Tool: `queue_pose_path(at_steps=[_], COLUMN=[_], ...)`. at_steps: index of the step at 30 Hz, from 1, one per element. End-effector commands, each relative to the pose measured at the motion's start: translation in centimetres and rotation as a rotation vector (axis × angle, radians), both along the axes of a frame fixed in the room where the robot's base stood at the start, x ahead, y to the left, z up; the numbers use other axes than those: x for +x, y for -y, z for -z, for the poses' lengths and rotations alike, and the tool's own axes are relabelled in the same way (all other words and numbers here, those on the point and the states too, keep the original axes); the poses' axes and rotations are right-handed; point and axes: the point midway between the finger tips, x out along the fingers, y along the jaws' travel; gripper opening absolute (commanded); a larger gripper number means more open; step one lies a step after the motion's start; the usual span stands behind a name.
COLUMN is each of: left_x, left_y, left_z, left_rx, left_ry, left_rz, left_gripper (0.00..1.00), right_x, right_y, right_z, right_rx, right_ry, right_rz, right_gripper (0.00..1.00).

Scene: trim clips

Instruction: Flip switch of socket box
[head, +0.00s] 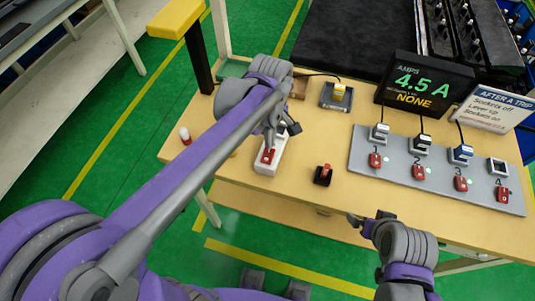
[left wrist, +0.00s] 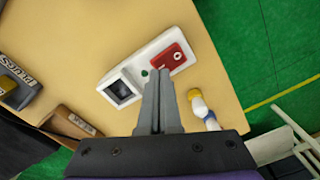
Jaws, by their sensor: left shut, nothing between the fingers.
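The white socket box (head: 281,151) lies near the front left of the wooden table. It carries a red switch (head: 267,156). In the left wrist view the box (left wrist: 127,74) shows a dark square socket (left wrist: 121,91), a small green light (left wrist: 144,72) and the red switch (left wrist: 172,57). My left gripper (head: 270,141) is shut and empty over the box. Its closed fingertips (left wrist: 158,72) appear beside the switch, near the light; I cannot tell if they touch. My right gripper (head: 371,217) is at the table's front edge, its fingers apart, far from the box.
A grey panel (head: 405,182) at right holds several numbered sockets with red switches. Behind stand a display (head: 423,85) reading 4.5 A, NONE, and a sign (head: 495,105). A black block with a red lever (head: 323,175) sits right of the box.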

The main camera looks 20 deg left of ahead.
Motion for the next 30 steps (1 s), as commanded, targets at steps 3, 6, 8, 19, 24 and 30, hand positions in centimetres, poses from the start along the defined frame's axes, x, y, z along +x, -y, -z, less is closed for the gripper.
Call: queue_pose_path(at_steps=[3,6,8,19,24,30], left_x=[0.0,0.0,0.0,-0.01,-0.02,-0.02], left_y=[0.0,0.0,0.0,0.0,0.0,0.0], left_z=[0.0,0.0,0.0,0.28,0.55,0.85], left_rx=[0.0,0.0,0.0,0.0,0.001,0.001], left_ry=[0.0,0.0,0.0,0.0,-0.001,-0.001], left_rz=[0.0,0.0,0.0,0.0,0.0,0.0], left_gripper=[0.0,0.0,0.0,0.0,0.0,0.0], right_x=[0.0,0.0,0.0,-0.08,-0.15,-0.23], right_y=[0.0,0.0,0.0,0.0,0.0,0.0], right_z=[0.0,0.0,0.0,0.22,0.43,0.66], right_rx=[0.0,0.0,0.0,0.0,0.0,0.0], right_ry=[0.0,0.0,0.0,-0.002,-0.003,-0.004], right_rz=[0.0,0.0,0.0,0.0,0.0,0.0], right_gripper=[1.0,1.0,1.0,1.0,1.0,1.0])
